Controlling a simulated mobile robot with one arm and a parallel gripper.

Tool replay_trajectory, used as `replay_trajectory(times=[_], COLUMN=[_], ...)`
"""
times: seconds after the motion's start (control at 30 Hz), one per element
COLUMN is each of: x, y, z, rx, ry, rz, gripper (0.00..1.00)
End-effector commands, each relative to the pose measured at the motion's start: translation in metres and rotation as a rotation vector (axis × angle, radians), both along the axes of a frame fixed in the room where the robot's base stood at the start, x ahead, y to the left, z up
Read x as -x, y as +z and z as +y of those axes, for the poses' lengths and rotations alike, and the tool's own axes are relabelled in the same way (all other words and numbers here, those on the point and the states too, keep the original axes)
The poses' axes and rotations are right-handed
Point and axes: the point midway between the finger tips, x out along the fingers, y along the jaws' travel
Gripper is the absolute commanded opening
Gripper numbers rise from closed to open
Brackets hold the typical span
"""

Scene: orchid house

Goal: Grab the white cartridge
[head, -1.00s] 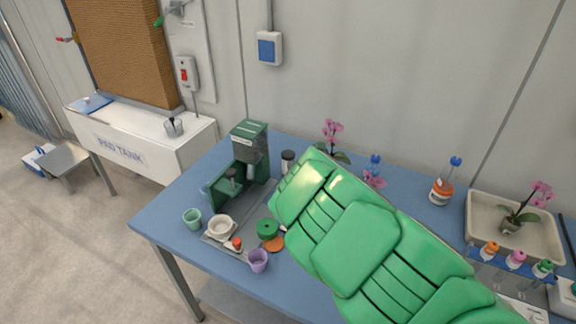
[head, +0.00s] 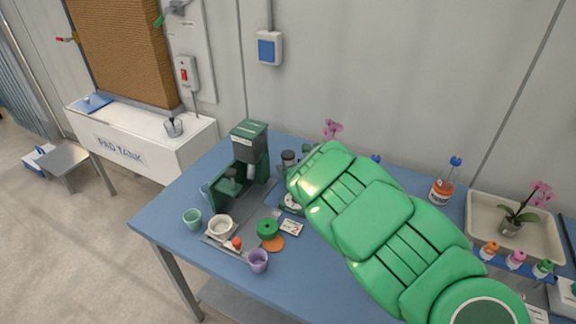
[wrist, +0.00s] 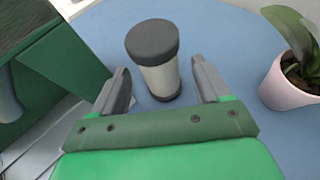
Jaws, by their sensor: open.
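The white cartridge, a pale cylinder (wrist: 160,78) with a dark grey cap, stands upright on the blue table in the wrist view. In the head view its dark cap (head: 288,155) shows beside the green machine, its lower part partly hidden. My gripper (wrist: 160,75) is open, one finger on each side of the cartridge, with a visible gap at both sides. It is not gripping it. In the head view my green arm hides most of the gripper.
The green machine (head: 243,165) stands close on the left. A pink-flowered orchid in a pale pot (wrist: 289,85) stands close on the right. Cups, a green round piece (head: 267,228) and a card (head: 291,228) lie nearer the front of the blue table (head: 165,215).

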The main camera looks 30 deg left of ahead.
Motion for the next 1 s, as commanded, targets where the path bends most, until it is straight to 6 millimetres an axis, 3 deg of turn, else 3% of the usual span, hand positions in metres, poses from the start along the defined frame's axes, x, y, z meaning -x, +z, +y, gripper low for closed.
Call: replay_trajectory(times=[0.3,0.73,1.0], x=[-0.014,-0.019,-0.019], y=[-0.008,-0.01,-0.01], z=[0.019,0.023,0.023], rx=[-0.003,-0.001,-0.001], ry=[0.003,0.001,0.001], rz=[-0.001,-0.002,-0.002], gripper=[0.76,0.76,0.36])
